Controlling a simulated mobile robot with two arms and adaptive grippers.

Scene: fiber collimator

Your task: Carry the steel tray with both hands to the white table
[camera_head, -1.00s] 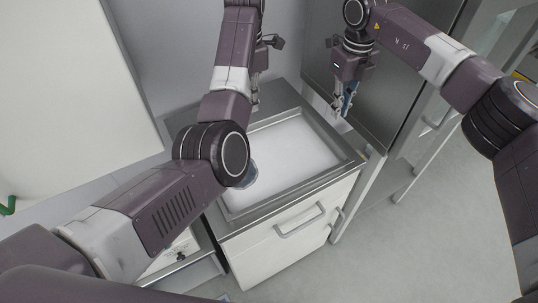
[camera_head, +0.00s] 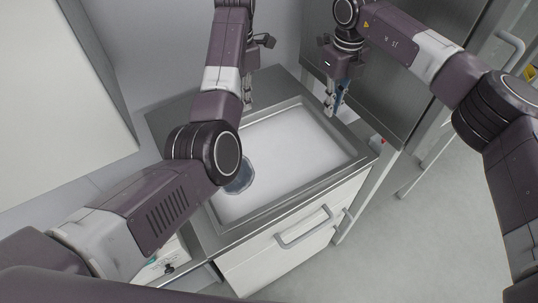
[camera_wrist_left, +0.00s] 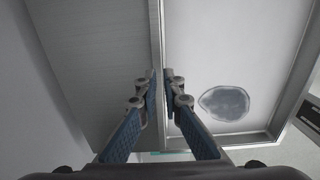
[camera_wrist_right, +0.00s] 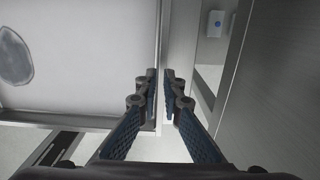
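The steel tray (camera_head: 352,158), with a raised metal rim and pale inside, is over the grey top of a cabinet. A round blue-grey, see-through item (camera_head: 240,178) lies inside, partly hidden by my left arm. My left gripper (camera_head: 248,106) is at the tray's far left rim; its narrow-gapped fingers (camera_wrist_left: 160,78) straddle the rim line and look closed on it. My right gripper (camera_head: 331,112) is at the right rim, and its fingers (camera_wrist_right: 160,78) look closed on it the same way. A large white surface (camera_head: 60,95) at far left may be the white table.
The white-fronted cabinet (camera_head: 300,245) has bar handles. A tall grey cabinet (camera_head: 385,85) stands close behind my right gripper, with a wall behind my left gripper. The floor (camera_head: 425,240) at the lower right is clear.

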